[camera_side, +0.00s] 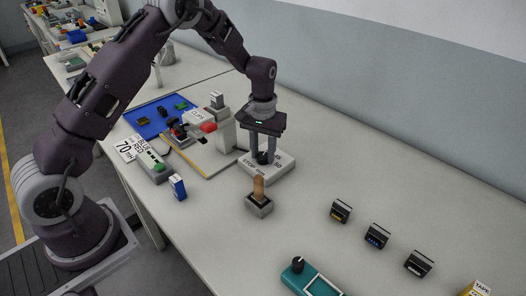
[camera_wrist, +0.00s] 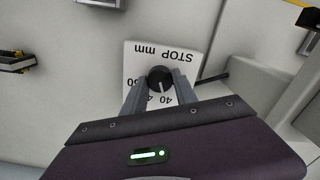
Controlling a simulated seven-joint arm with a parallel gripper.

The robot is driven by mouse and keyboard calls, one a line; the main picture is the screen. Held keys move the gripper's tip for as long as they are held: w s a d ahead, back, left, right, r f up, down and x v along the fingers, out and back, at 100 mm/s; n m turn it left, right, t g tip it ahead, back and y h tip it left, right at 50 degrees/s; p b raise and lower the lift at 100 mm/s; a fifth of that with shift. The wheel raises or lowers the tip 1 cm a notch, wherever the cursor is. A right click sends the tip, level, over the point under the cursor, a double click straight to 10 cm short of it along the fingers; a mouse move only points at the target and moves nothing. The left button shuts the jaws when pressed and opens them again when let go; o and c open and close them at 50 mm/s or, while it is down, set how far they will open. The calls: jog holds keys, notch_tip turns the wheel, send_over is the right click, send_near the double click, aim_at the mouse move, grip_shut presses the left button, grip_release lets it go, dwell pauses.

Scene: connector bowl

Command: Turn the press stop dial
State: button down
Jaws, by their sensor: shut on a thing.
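The press stop dial is a round black knob (camera_wrist: 160,77) on a pale box (camera_wrist: 187,62) marked "STOP mm" with numbers around it. A light pointer line shows on the knob in the wrist view. In the side view the box (camera_side: 281,175) sits on the bench beside the press, and the knob (camera_side: 262,158) shows between my fingers. My gripper (camera_side: 263,157) points straight down and is shut on the knob. In the wrist view the fingers of my gripper (camera_wrist: 160,86) lie on either side of it. Part of the scale is hidden by the fingers.
The press (camera_side: 224,131) with a red part stands just left of the dial box. A blue tray (camera_side: 160,114) lies behind it. A small block with a wooden handle (camera_side: 259,190) stands in front. Several small black boxes (camera_side: 377,236) and a teal device (camera_side: 310,280) are at right.

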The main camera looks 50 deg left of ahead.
aim_at(263, 155)
dwell(0.3)
jog(key=c, duration=1)
grip_release()
jog(key=shift+o, duration=0.2)
notch_tip(263, 155, up, 7)
jog(key=shift+r, duration=0.1)
jog(key=s+d+r+m+t, duration=0.1)
jog(key=s+r, duration=0.2)
jog(key=r, duration=0.2)
jog(key=s+d+r+t, duration=0.1)
jog(key=s+r, duration=0.2)
jog(key=r, duration=0.3)
jog(key=s+d+r+m+t, duration=0.15)
jog(key=s+r, duration=0.25)
jog(key=s, duration=0.4)
jog(key=s+d+r+m+t, duration=0.15)
jog(key=s+r, duration=0.25)
jog(key=s, duration=0.4)
jog(key=s+f, duration=0.2)
jog(key=s, duration=0.7)
jog(key=shift+d+t, duration=0.3)
